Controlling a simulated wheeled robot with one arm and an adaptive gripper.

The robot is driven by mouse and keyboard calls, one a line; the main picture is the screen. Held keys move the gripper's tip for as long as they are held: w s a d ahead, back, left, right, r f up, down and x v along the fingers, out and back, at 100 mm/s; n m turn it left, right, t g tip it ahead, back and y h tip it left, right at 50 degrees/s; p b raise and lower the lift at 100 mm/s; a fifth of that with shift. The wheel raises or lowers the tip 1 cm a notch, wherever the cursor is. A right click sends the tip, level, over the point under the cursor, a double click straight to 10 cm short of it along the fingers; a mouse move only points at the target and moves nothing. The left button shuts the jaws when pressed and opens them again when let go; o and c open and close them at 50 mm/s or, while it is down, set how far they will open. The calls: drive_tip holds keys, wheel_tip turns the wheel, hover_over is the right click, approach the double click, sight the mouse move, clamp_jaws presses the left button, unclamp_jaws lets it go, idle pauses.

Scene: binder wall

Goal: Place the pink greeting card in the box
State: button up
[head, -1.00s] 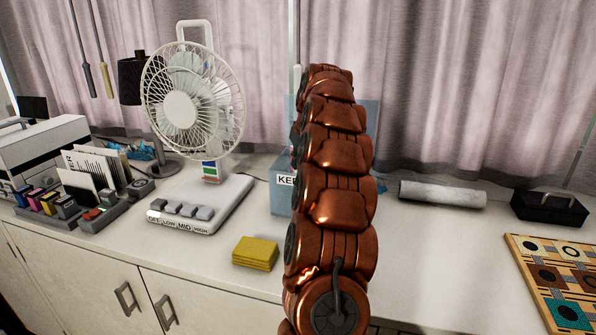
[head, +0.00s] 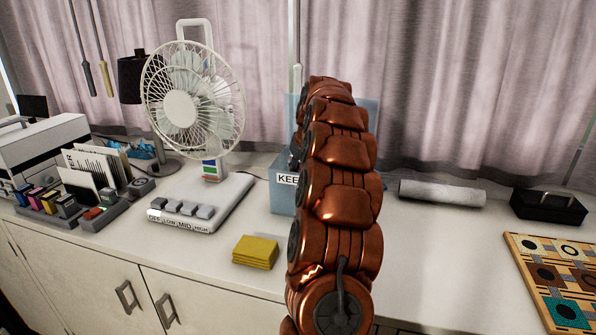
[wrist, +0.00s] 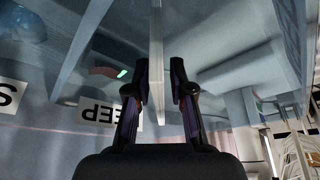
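The box is pale blue (head: 283,196) with a "KEEP" label and stands on the counter behind my arm, which hides much of it. The wrist view shows its labelled wall upside down (wrist: 75,103) close to my gripper. My gripper (wrist: 159,92) is hidden in the head view. In the wrist view its two dark fingers are apart, with a pale upright strip (wrist: 157,45) visible between or behind them. I cannot tell whether that strip is part of the box. A small reddish patch with a green tip (wrist: 104,72) shows left of the fingers. I cannot identify the pink greeting card for certain.
A white fan (head: 183,108) stands to the left, with a yellow pad (head: 256,252) in front. Sorters with cards (head: 92,172) are at far left. A grey roll (head: 442,193), a black case (head: 548,207) and a patterned board (head: 555,280) lie right. The counter between is clear.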

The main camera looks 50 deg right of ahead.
drive_tip(key=shift+o, duration=0.4)
drive_tip(key=b+v, duration=0.1)
drive_tip(key=v, duration=1.1)
drive_tip(key=shift+r+b, duration=0.2)
drive_tip(key=shift+b, duration=0.15)
drive_tip(key=shift+w+a, duration=0.1)
